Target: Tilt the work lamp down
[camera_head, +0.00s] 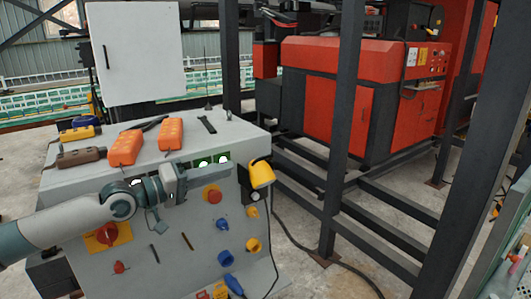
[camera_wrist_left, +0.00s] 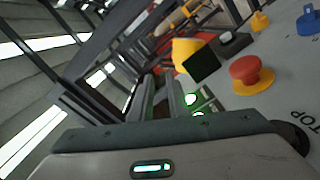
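The yellow work lamp (camera_head: 261,173) sits at the right edge of the grey control console. In the left wrist view its yellow shade (camera_wrist_left: 184,50) and square dark front (camera_wrist_left: 201,65) lie just beyond my fingers. My left gripper (camera_head: 230,169) reaches across the console front from the left, its fingertips short of the lamp and apart from it. In the left wrist view a narrow gap shows between the fingers (camera_wrist_left: 163,92), with nothing held. My right gripper is not in view.
The grey console (camera_head: 235,127) carries orange pendant boxes (camera_head: 171,134) on top, and a red stop button (camera_head: 213,195) and blue and yellow sockets on its front. Dark steel posts (camera_head: 345,120) stand to the right of the lamp. A black cable (camera_head: 290,238) hangs to the floor.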

